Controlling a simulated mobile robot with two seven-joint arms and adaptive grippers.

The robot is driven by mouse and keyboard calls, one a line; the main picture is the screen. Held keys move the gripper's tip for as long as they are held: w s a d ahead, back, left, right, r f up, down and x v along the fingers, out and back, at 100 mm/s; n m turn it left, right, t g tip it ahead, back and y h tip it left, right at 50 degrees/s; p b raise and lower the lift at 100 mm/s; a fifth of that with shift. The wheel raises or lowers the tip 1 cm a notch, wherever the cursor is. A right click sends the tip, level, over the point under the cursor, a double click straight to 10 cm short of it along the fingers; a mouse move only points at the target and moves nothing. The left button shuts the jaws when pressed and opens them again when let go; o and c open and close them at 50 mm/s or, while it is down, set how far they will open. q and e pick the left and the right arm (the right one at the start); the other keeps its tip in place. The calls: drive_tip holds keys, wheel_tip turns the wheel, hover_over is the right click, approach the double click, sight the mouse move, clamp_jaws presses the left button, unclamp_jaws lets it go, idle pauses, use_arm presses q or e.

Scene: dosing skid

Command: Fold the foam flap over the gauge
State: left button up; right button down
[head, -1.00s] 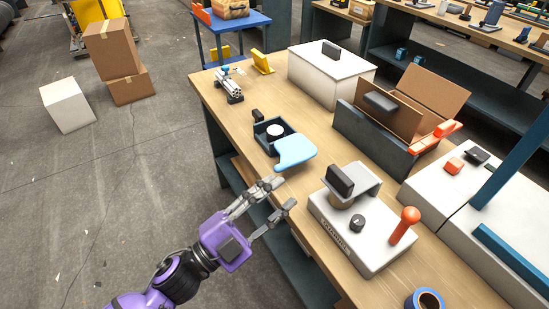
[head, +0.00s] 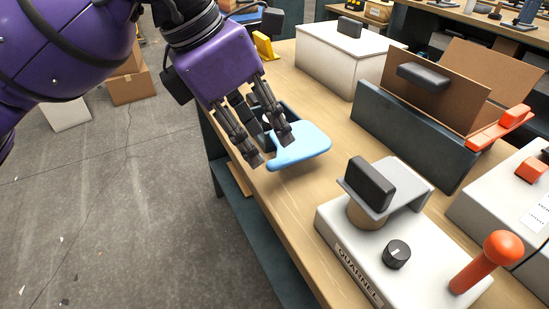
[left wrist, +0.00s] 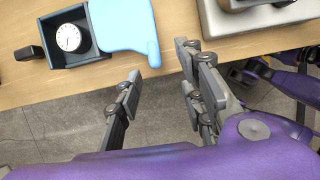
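The light blue foam flap (head: 308,145) lies folded out from the right side of a small dark open box (head: 290,108) on the bench, clear of the gauge. The left wrist view also shows the flap (left wrist: 127,24). The round white-faced gauge (left wrist: 69,37) sits uncovered in the box (left wrist: 88,57); in the head view my fingers mostly hide it. My left gripper (head: 269,150) is open and empty, its fingertips over the bench edge beside the flap's near left edge. In the left wrist view my left gripper (left wrist: 159,64) has a wide gap between its fingers. My right gripper cannot be made out.
A white device (head: 340,240) with a grey bracket, black knob and orange-handled lever stands to the right of the flap. Behind are a dark bin (head: 400,135) with cardboard and a white box (head: 345,65). The floor left of the bench is clear nearby.

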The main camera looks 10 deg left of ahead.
sight(275, 160)
use_arm(q)
drive_tip(key=x, duration=0.2)
drive_tip(key=b+x, duration=0.1)
drive_tip(key=x, duration=0.3)
drive_tip(key=shift+w+a+f+b, duration=0.1)
drive_tip(key=shift+w+a+b, duration=0.2)
drive_tip(key=shift+w+d+f, duration=0.1)
drive_tip(key=shift+d+f, duration=0.1)
drive_tip(key=shift+f, duration=0.25)
clamp_jaws()
